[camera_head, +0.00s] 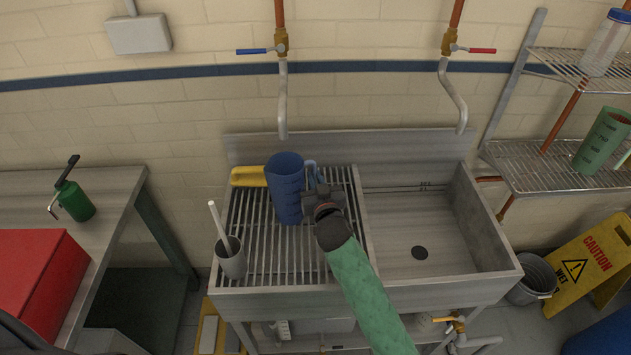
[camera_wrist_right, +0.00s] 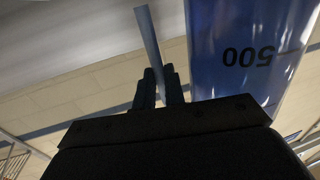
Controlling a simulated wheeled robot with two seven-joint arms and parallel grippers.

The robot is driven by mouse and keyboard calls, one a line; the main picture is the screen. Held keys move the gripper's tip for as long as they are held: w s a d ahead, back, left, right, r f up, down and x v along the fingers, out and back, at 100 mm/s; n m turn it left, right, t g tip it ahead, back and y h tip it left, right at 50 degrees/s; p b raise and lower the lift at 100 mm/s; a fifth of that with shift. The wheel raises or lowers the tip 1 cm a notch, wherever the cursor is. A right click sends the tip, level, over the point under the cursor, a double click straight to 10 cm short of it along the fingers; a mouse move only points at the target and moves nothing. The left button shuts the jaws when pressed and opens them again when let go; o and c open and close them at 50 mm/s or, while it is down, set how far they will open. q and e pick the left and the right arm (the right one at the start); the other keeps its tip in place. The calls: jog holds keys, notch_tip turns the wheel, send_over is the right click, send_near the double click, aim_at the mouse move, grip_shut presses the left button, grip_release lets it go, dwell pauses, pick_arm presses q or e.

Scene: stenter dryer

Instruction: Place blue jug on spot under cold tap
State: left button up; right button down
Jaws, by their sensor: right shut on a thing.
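The blue jug (camera_head: 286,195) is upright over the slatted left side of the sink unit (camera_head: 262,262), just in front of and below the cold tap's spout (camera_head: 283,110). The cold tap has a blue lever (camera_head: 252,51). My right gripper (camera_head: 322,198) is shut on the jug's handle, on the jug's right side. In the right wrist view, the fingers (camera_wrist_right: 160,88) close around the handle (camera_wrist_right: 149,38), beside the jug body (camera_wrist_right: 250,50) marked 500. I cannot tell whether the jug's base touches the slats. My left gripper is not in view.
A yellow object (camera_head: 248,176) lies left of the jug. A grey cup with a white stick (camera_head: 232,262) stands at the front left of the slats. The basin (camera_head: 405,225) on the right is empty, under the red-levered tap (camera_head: 480,50).

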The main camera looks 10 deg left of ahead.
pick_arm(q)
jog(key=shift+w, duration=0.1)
pick_arm(e)
jog(key=shift+f, duration=0.1)
jog(key=c, duration=1.5)
grip_release()
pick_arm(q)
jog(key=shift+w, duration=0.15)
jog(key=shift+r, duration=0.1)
